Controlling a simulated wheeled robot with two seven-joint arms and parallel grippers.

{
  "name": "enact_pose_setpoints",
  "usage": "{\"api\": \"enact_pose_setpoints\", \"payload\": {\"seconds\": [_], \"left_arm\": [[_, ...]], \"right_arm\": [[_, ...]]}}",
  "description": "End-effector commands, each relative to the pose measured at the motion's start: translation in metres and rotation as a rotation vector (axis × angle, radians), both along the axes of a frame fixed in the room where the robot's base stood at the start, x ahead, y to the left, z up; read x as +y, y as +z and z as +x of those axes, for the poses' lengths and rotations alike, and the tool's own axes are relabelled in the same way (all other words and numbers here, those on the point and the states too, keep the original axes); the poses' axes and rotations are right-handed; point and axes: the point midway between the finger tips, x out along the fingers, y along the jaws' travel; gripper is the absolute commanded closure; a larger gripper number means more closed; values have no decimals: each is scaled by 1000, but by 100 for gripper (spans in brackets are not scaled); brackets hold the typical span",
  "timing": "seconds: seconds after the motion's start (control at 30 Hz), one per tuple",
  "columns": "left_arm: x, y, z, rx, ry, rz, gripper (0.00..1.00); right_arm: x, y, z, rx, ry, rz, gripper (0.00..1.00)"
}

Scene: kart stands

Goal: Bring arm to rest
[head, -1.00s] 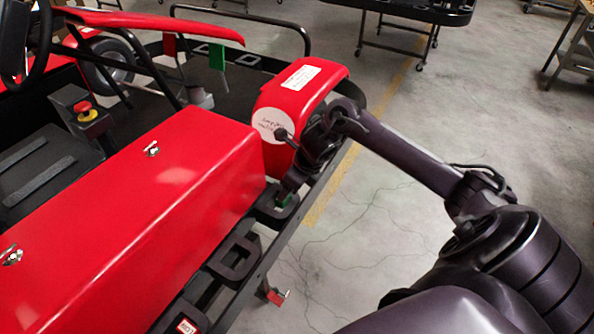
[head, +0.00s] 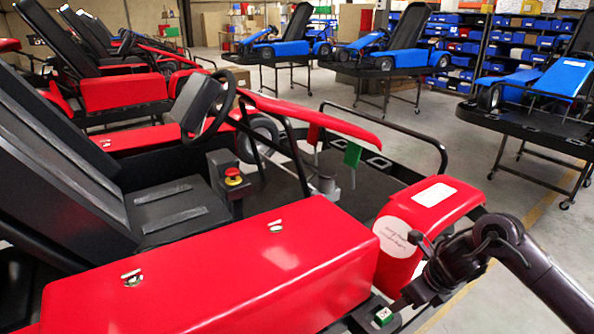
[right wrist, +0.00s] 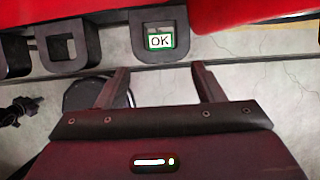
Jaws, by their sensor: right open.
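My right arm (head: 535,265) comes in from the right edge in the head view. Its wrist is beside the front fender of the red kart (head: 205,275). In the right wrist view my right gripper (right wrist: 160,84) is open, with nothing between its two fingers. Just beyond the fingertips is a black bracket on the kart's edge with a green and white OK tag (right wrist: 160,41). The tag also shows in the head view (head: 384,315). My left gripper is not in view.
The red fender with a round white label (head: 401,237) is close to my right wrist. More red karts (head: 125,90) stand behind at left. Blue karts (head: 392,45) stand on wheeled black tables at the back. Bare floor (head: 545,235) lies right of the kart.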

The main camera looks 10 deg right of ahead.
Motion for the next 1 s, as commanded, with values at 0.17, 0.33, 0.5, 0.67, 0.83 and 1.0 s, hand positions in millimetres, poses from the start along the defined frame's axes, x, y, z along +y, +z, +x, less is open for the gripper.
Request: {"api": "enact_pose_setpoints", "payload": {"seconds": [0.17, 0.33, 0.5, 0.67, 0.83, 1.0], "left_arm": [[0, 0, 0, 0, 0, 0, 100], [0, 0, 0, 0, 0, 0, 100], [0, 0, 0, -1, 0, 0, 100], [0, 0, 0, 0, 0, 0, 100], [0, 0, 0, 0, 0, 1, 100], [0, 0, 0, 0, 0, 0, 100]], "right_arm": [[54, -26, 5, -51, -182, 124, 38], [142, -43, -4, -101, -767, 487, 38], [172, -38, -34, -33, -1444, 828, 38], [171, -36, -70, 62, -1978, 1015, 38], [164, -38, -109, 153, -2449, 1111, 38], [158, -40, -149, 231, -2882, 1139, 38]]}}
